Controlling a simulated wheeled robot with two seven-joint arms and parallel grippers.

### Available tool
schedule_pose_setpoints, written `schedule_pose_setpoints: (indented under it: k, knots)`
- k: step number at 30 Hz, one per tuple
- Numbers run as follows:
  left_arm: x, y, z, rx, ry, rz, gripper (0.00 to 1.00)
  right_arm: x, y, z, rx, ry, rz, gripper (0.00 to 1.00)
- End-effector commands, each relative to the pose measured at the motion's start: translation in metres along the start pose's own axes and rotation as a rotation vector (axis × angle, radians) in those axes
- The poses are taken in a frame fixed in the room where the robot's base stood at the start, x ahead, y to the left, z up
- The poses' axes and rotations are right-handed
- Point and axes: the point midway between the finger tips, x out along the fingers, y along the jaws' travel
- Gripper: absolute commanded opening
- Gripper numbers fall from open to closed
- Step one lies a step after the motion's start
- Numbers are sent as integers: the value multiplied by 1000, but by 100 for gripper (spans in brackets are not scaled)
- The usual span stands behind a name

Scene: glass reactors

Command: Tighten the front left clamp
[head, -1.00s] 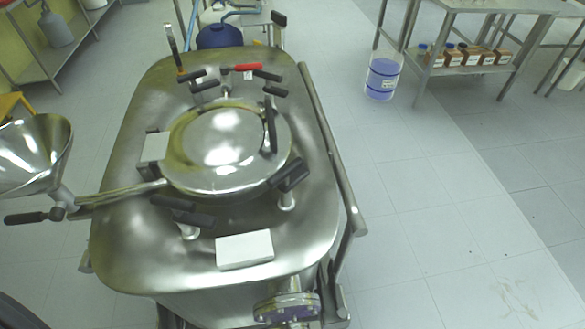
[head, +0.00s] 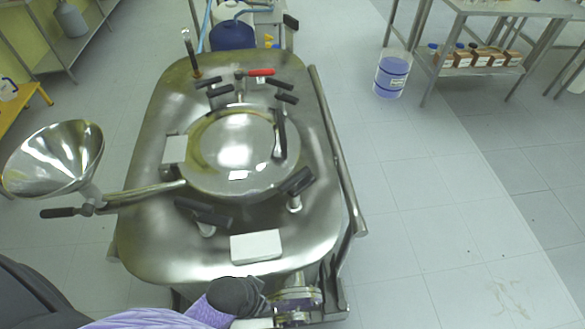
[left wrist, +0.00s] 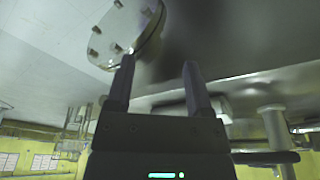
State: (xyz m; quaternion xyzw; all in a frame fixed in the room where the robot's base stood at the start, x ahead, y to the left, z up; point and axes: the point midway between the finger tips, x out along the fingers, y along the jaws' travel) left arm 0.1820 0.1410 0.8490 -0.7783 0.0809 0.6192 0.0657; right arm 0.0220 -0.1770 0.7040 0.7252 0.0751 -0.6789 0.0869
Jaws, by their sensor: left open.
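The front left clamp (head: 203,213) has black handles on a metal post. It sits on the steel reactor top (head: 145,240), at the lower left of the round lid (head: 232,160). My left arm comes in at the bottom of the head view, below the reactor's front edge and apart from the clamp; its fingers cannot be made out there. In the left wrist view my left gripper (left wrist: 158,66) is open, with nothing between its fingers. A black handle on a metal post (left wrist: 273,125) shows at the right of that view; I cannot tell which clamp it is. My right gripper is not in view.
The front right clamp (head: 297,184) stands beside the lid. A white block (head: 256,246) lies on the reactor's front part. A steel funnel (head: 55,160) juts out left. A bolted flange (left wrist: 125,35) is close to my left fingers.

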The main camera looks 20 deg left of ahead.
Motion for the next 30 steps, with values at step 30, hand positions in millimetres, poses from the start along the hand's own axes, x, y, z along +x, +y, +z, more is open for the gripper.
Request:
schedule_pose_setpoints:
  k: [30]
  knots:
    - [-102,-58,-248,196,134,272,67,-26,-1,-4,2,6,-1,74]
